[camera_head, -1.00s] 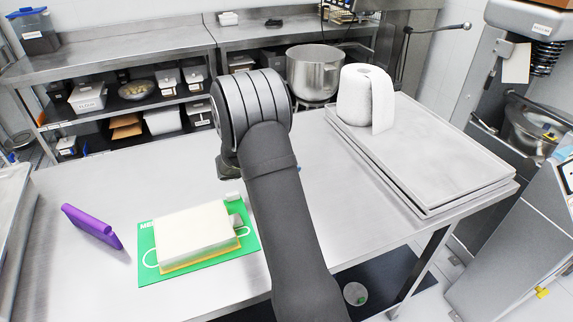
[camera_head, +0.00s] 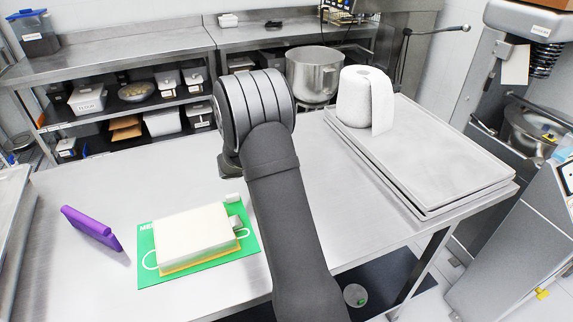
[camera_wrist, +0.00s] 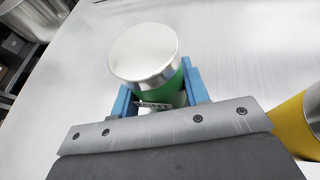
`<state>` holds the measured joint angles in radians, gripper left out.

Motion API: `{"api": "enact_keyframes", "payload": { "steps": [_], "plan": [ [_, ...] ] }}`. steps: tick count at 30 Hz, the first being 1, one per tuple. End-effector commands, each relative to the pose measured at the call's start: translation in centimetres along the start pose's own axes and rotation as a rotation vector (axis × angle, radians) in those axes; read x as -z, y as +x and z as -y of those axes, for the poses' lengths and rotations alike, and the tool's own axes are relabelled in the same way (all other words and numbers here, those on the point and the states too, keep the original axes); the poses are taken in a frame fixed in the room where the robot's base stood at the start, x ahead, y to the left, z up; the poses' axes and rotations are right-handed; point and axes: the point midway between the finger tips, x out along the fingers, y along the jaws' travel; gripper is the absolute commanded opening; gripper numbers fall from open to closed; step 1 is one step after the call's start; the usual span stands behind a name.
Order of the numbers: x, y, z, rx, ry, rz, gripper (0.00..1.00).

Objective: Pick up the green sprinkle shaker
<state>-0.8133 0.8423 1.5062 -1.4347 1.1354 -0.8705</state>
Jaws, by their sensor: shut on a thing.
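The green sprinkle shaker (camera_wrist: 155,95) shows in the wrist view as a green cylinder with a round silver lid on top. My gripper (camera_wrist: 160,92) has one blue finger on each side of it and is shut on it. The steel table shows below the shaker, and I cannot tell whether its base touches the table. In the head view my arm hides the shaker and the gripper fingers.
A yellow cylinder (camera_wrist: 297,128) stands to the right in the wrist view. On the table (camera_head: 330,200) are a white block (camera_head: 190,232) on a green mat (camera_head: 150,277), a purple object (camera_head: 90,226), and a paper towel roll (camera_head: 355,98) on stacked trays (camera_head: 450,165).

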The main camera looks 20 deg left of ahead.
Motion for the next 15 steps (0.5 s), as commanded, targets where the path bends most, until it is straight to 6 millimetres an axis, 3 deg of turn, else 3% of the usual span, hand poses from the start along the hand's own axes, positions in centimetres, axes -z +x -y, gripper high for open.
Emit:
{"api": "enact_keyframes", "payload": {
  "steps": [5,15],
  "plan": [
    [-3.1,-1.2,0.0,-0.002,0.006,0.003,0.18],
    [-7.7,0.2,5.8,0.001,0.003,0.002,0.18]
  ]
}}
